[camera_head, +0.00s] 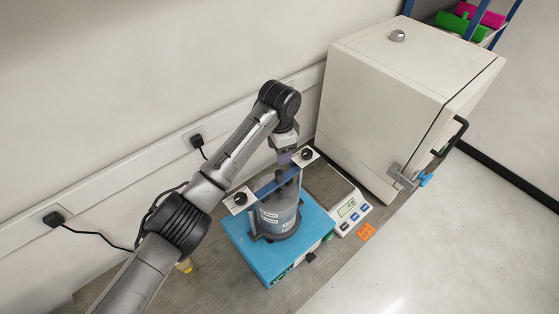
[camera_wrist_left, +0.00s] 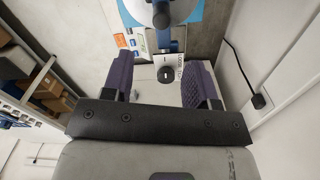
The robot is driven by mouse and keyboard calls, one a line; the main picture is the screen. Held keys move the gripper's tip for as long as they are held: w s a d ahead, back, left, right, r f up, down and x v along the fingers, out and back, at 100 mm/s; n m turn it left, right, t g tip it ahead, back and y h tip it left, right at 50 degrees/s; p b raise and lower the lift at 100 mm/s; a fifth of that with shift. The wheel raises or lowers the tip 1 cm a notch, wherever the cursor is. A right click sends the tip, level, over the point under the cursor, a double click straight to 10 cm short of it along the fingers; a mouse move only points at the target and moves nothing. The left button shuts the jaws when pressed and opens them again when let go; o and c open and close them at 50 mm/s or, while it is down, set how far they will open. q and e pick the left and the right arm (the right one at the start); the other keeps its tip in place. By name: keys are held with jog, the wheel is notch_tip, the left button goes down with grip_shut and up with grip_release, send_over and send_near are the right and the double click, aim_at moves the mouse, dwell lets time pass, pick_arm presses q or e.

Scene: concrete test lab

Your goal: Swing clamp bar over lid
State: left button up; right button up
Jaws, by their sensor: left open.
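A grey cylindrical vessel (camera_head: 279,214) stands on a blue base (camera_head: 256,257). A blue clamp bar (camera_head: 268,186) lies across above its lid, between a black knob (camera_head: 240,198) on a white plate at left and another black knob (camera_head: 307,154) on a white plate at right. My left gripper (camera_head: 285,157) is at the bar's right end, pointing down. In the left wrist view its purple fingers (camera_wrist_left: 160,82) are open, one on each side of a black knob (camera_wrist_left: 165,74), apart from it. The bar (camera_wrist_left: 163,38) shows just beyond. My right gripper is out of view.
A digital scale (camera_head: 348,210) stands right of the base, with an orange tag (camera_head: 366,231) in front. A large white cabinet (camera_head: 400,95) with a black handle stands behind at right. The wall with plugs and cables (camera_head: 90,231) runs behind my arm. The bench front is clear.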

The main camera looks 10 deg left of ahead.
pick_arm(q)
jog(key=shift+r, duration=0.9)
jog(key=shift+n, duration=0.3)
